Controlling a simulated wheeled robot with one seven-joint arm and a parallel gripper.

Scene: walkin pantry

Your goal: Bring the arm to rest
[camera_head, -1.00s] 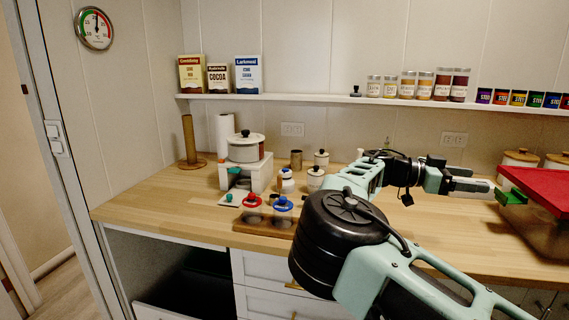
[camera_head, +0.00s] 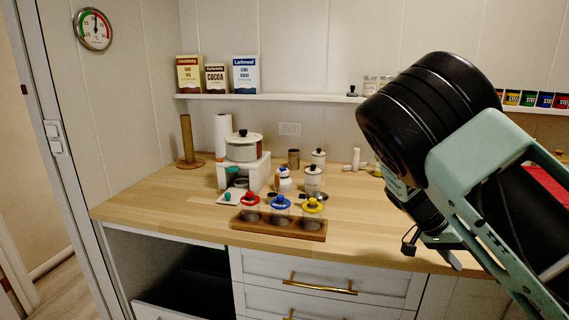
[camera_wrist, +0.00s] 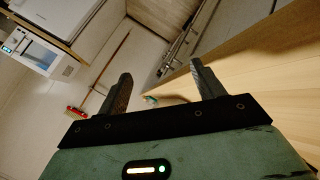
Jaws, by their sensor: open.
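My arm is raised and folded at the right of the head view, with its black joint and pale green links in front of the counter. In the wrist view my gripper (camera_wrist: 160,84) is open, its two dark fingers apart with nothing between them. The wooden counter (camera_wrist: 265,75) lies to the right of the fingers in that view. In the head view the fingertips cannot be made out clearly; part of the wrist shows low, near the counter's front edge.
The wooden counter (camera_head: 160,205) bears a wooden rack (camera_head: 290,229) with red, blue and yellow lidded jars, a white pot (camera_head: 243,150) on a stand, and canisters. A red object (camera_head: 548,185) is partly hidden behind my arm. A broom (camera_wrist: 78,112) shows in the wrist view.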

